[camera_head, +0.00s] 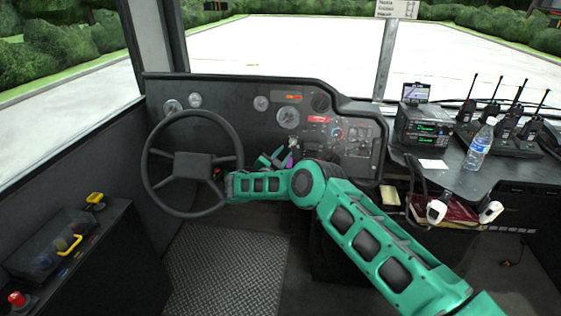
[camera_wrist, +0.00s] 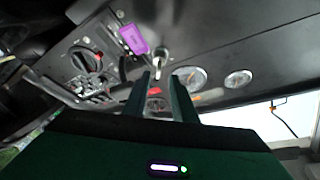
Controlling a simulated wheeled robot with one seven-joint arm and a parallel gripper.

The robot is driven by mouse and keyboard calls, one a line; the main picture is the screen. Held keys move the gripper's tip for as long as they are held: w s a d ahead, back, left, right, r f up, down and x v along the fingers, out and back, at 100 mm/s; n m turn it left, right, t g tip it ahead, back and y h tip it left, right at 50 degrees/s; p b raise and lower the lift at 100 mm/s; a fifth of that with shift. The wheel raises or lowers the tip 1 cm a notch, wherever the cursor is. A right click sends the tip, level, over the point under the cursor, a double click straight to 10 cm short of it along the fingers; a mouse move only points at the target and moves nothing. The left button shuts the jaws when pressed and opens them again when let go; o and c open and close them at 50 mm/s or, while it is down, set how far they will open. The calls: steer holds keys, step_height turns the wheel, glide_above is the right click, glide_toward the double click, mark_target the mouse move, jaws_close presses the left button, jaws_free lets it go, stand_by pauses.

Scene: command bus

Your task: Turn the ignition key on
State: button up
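The ignition key (camera_wrist: 162,53) appears as a small silver piece standing out from the dark dashboard in the wrist view. A purple tag (camera_wrist: 133,38) is beside it; the tag also shows in the head view (camera_head: 288,160). Whether the tag is joined to the key is hard to tell. My gripper (camera_wrist: 160,76) is open, its two fingers apart with nothing visible between them. The key lies just beyond the fingertips, roughly in line with the gap, and seems apart from them. In the head view my gripper (camera_head: 271,159) is small, close to the dashboard and right of the steering wheel.
The steering wheel (camera_head: 192,164) is close on the left of my gripper.

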steer(key=shift+v, duration=2.15)
